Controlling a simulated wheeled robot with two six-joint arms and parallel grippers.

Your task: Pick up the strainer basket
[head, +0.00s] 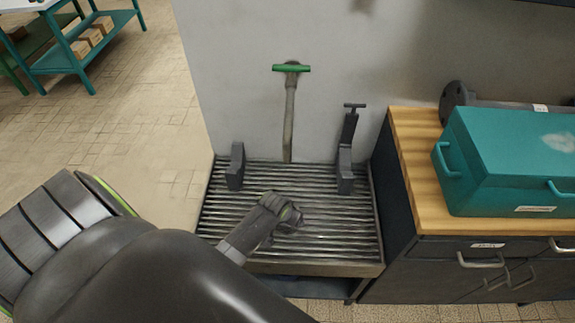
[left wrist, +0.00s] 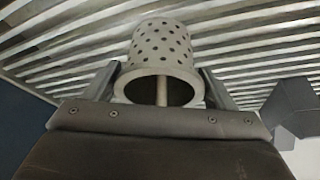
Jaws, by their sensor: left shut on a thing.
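The strainer basket (left wrist: 163,48) is a pale grey perforated cylinder in the left wrist view, with its open round rim towards the camera and a thin rod inside. My left gripper (head: 290,214) is over the slatted rack (head: 225,212) in the head view. In the left wrist view its two fingers stand on either side of the basket and are shut on it. The slats lie behind the basket; I cannot tell whether it touches them. In the head view my gripper and wrist hide the basket. My right gripper is not in view.
Two dark upright brackets (head: 236,166) (head: 345,170) stand on the rack. A wood-topped cabinet (head: 412,150) with a teal toolbox (head: 490,165) stands close on the right. Open floor (head: 150,120) lies left.

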